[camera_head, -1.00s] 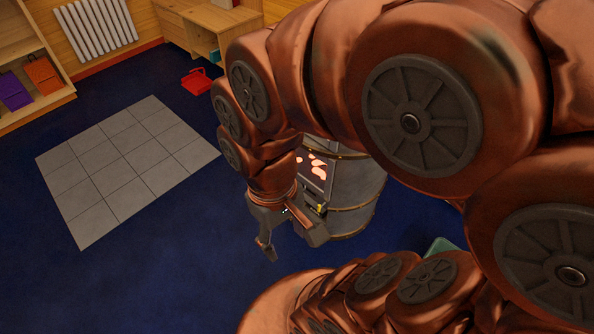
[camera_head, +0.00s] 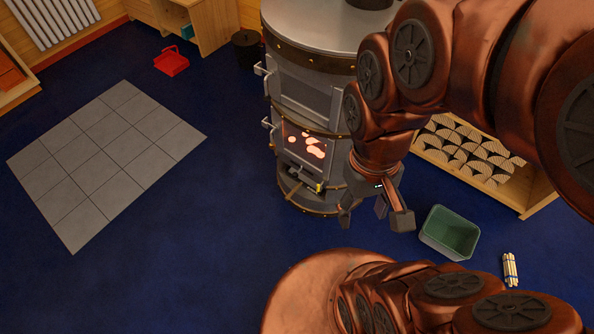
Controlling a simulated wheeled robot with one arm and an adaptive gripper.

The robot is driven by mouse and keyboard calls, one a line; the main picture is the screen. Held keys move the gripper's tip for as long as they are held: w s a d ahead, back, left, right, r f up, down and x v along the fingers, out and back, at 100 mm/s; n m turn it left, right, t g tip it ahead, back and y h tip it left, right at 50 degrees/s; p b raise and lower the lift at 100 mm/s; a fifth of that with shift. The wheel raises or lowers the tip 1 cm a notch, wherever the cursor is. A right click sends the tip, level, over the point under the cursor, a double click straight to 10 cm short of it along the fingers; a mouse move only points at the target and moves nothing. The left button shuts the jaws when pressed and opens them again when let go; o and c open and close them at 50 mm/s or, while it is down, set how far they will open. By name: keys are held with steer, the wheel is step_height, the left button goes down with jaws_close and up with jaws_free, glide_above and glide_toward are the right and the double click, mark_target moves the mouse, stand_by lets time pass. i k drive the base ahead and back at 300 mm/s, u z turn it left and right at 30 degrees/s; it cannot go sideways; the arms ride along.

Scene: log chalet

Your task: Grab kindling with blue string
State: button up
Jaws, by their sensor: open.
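The kindling with blue string (camera_head: 510,269) is a small pale bundle of sticks with blue bands. It lies on the dark blue floor at the lower right of the head view, to the right of the green bin. My gripper (camera_head: 374,224) is open and empty, pointing down in front of the stove. It is to the left of the bundle and apart from it, with the green bin between them in the picture.
A round metal stove (camera_head: 305,100) with a glowing window stands behind my gripper. A green bin (camera_head: 449,233) and a wooden rack of logs (camera_head: 530,199) stand to the right. A red tray (camera_head: 171,60) and grey floor tiles (camera_head: 105,160) are at left.

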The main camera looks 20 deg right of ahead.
mark_target(510, 273)
steer(key=z, duration=2.5)
steer(key=k, duration=0.5)
steer(key=z, duration=0.3)
steer(key=i, duration=1.5)
steer(key=u, duration=0.75)
